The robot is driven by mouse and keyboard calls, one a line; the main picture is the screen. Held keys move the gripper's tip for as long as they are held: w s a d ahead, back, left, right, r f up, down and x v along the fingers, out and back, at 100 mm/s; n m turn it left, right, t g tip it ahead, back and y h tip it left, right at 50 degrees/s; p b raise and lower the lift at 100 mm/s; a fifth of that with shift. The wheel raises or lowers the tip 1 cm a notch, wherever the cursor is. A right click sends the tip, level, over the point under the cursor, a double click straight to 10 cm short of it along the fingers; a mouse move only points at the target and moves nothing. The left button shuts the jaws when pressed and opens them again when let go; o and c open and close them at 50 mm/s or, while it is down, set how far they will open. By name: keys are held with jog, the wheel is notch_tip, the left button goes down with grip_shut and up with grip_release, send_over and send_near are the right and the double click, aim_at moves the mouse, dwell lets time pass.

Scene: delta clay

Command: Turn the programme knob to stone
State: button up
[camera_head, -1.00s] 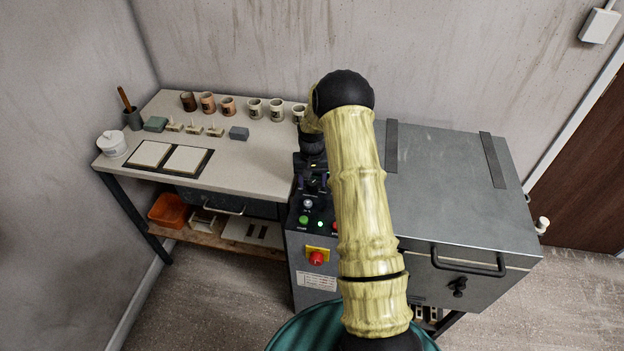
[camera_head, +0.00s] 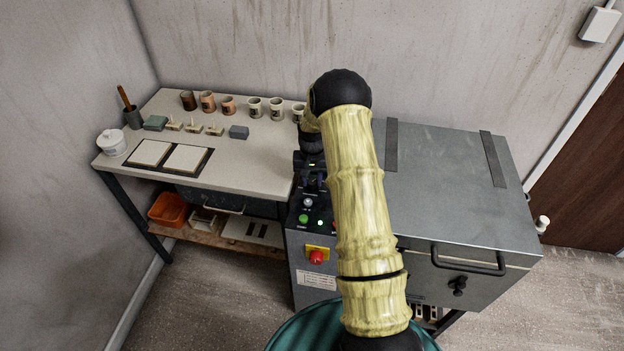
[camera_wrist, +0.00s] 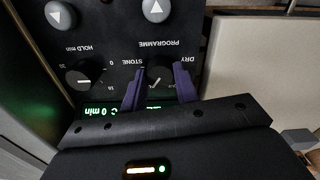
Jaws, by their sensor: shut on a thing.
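The programme knob (camera_wrist: 157,77) is a dark round knob on the black control panel (camera_wrist: 120,35), seen upside down in the wrist view. The word PROGRAMME is printed beside it, with STONE and DRY on either side. A pale mark on the knob's face is visible, but I cannot tell surely which setting it points to. My gripper (camera_wrist: 159,88) is shut on the knob, one purple finger on each side. In the head view my gripper (camera_head: 313,178) is dark and partly hidden against the panel, and the knob cannot be made out.
The hold-minutes knob (camera_wrist: 85,79) sits beside the programme knob, with a green lit display (camera_wrist: 98,111) close by. A red stop button (camera_head: 317,257) is on the cabinet front. The grey kiln lid (camera_head: 445,185) is to the right; a worktable (camera_head: 255,165) with cups is to the left.

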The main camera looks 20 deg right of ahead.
aim_at(312, 181)
jog(key=m, duration=1.1)
dwell(0.6)
jog(key=o, duration=1)
jog(key=shift+c, duration=0.2)
jog(key=shift+r, duration=0.15)
notch_tip(312, 181, up, 17)
jog(key=b, duration=0.1)
jog(key=shift+r, duration=0.1)
